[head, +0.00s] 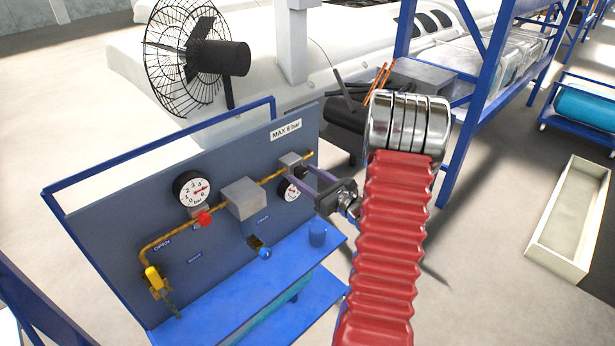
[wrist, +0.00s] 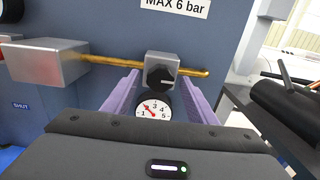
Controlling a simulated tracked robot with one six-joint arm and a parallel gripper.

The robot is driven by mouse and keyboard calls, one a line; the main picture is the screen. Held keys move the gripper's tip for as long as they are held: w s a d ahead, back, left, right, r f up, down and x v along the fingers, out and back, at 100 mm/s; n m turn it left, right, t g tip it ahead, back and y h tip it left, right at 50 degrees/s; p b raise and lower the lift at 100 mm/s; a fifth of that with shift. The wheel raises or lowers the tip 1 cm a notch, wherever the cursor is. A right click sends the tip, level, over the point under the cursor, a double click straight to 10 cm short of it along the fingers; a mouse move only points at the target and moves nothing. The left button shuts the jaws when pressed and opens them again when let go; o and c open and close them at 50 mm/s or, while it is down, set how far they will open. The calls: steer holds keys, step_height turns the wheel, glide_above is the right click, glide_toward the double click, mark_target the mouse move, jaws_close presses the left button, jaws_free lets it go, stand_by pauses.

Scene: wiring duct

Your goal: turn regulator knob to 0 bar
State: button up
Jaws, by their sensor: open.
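The regulator is a grey block (wrist: 163,62) on the brass pipe, with a black knob (wrist: 160,77) on its front. A light mark on the knob points right. Below it is a small white gauge (wrist: 154,107), its red needle pointing up and left, near the 2; its lower edge is hidden by my gripper body. In the head view the regulator block (head: 291,160) is at the panel's right end, and its knob cannot be made out. My gripper (wrist: 158,83) is open, its purple fingers on either side of the knob; contact cannot be told.
A larger grey block (head: 243,198) and another gauge (head: 192,189) are left on the blue panel (head: 120,215). A red knob (head: 204,218), a yellow valve handle (head: 154,276) and a blue handle (head: 265,253) stick out. A blue shelf frame (head: 465,150) stands behind right.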

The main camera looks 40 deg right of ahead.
steer(key=shift+c, duration=0.4)
steer(key=c, duration=0.9)
steer(key=shift+d, duration=0.2)
steer(key=shift+c, duration=0.4)
steer(key=shift+a, duration=0.1)
